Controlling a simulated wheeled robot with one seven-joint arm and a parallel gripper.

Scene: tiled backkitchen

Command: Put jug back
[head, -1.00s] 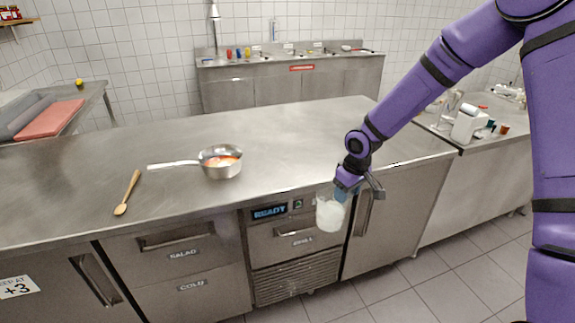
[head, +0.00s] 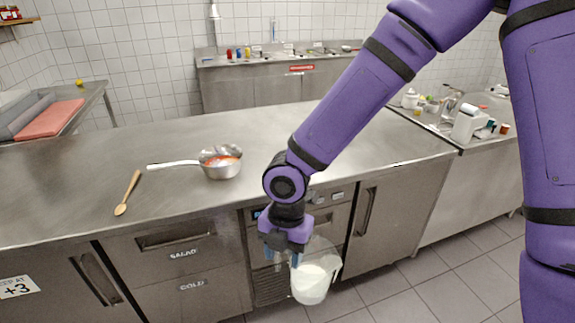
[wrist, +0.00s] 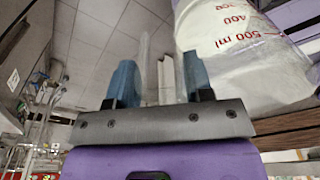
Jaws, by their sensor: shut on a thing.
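The jug (head: 311,284) is a clear measuring jug with white contents. It hangs in front of the counter's drawer fronts, below the worktop edge, in the head view. My gripper (head: 284,258) is shut on it at its left side. In the wrist view, the blue fingers of my gripper (wrist: 158,82) stand on both sides of the jug's clear handle. The jug's body (wrist: 235,50) is to the right, with red volume marks such as 400 and 500 ml.
A steel worktop (head: 300,150) lies behind the jug, with its middle and right clear. A side counter (head: 485,140) at the right holds several small items.

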